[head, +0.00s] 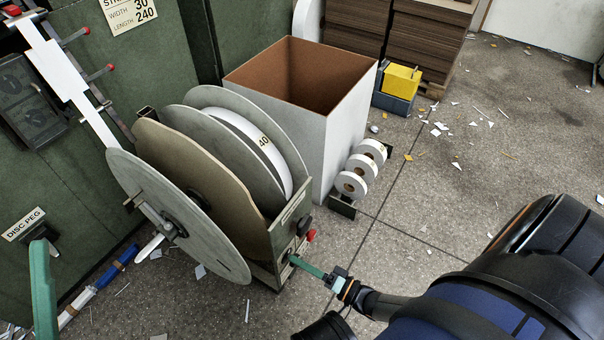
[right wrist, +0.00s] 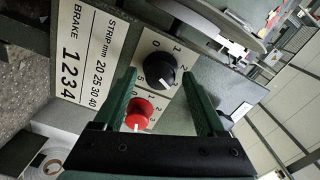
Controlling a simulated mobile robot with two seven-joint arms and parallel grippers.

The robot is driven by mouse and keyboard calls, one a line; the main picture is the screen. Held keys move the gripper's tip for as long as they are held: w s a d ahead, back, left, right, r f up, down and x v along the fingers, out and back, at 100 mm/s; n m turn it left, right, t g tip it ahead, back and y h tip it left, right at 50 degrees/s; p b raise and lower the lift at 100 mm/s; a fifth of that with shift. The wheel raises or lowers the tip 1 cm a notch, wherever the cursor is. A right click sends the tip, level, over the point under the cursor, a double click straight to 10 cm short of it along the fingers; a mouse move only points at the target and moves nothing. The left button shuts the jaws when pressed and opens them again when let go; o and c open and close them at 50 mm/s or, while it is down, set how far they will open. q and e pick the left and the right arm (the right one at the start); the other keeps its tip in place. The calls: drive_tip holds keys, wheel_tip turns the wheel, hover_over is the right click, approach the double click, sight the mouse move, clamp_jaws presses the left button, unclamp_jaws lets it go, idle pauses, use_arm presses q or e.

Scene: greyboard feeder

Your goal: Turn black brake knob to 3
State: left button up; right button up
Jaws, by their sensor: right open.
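The black knob (right wrist: 160,70) sits on a pale dial plate with printed numbers in the right wrist view. It shows a short white mark on its face; I cannot tell surely which number it points to. My right gripper (right wrist: 162,82) is open, its two green fingers reaching to either side of the black knob. I cannot tell whether they touch it. In the head view my right gripper (head: 293,260) is at the feeder's end panel. A red knob (right wrist: 138,115) is beside the black one.
The label plate (right wrist: 77,55) reads BRAKE and STRIP mm. The feeder carries large grey discs (head: 170,215). A white-sided open box (head: 345,130) and several small white rolls (head: 352,185) stand behind it. Paper scraps (head: 440,128) litter the floor, open at right.

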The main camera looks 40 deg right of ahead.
idle(0.4)
drive_tip(key=s+d+n, duration=0.4)
drive_tip(key=s+n, duration=0.7)
drive_tip(key=n, duration=0.1)
drive_tip(key=shift+s+d+n+p, duration=0.25)
drive_tip(key=shift+d+n+p, duration=0.05)
drive_tip(key=shift+d+n, duration=0.1)
idle(0.3)
idle(0.5)
